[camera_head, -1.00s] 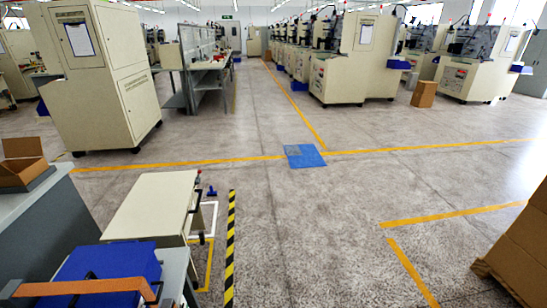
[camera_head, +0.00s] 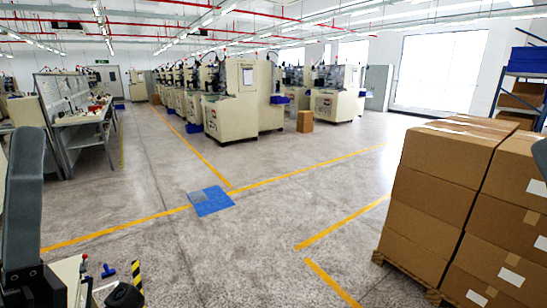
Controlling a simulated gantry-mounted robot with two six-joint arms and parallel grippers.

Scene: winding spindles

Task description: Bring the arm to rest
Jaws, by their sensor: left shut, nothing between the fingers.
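My left arm stands upright as a dark grey link at the left edge of the head view. The dark rounded end low at the bottom left looks like my left gripper (camera_head: 125,295). It is cut off by the bottom edge, and it is shut with nothing in it. It is over or beside the floor near the cream cabinet (camera_head: 66,270). A small dark piece at the right edge may be part of my right arm. My right gripper is not in view.
Stacked cardboard boxes (camera_head: 430,185) on a pallet stand close on the right. A blue sheet (camera_head: 212,201) lies on the floor among yellow lines. Winding machines (camera_head: 232,110) and a workbench (camera_head: 80,118) stand further back.

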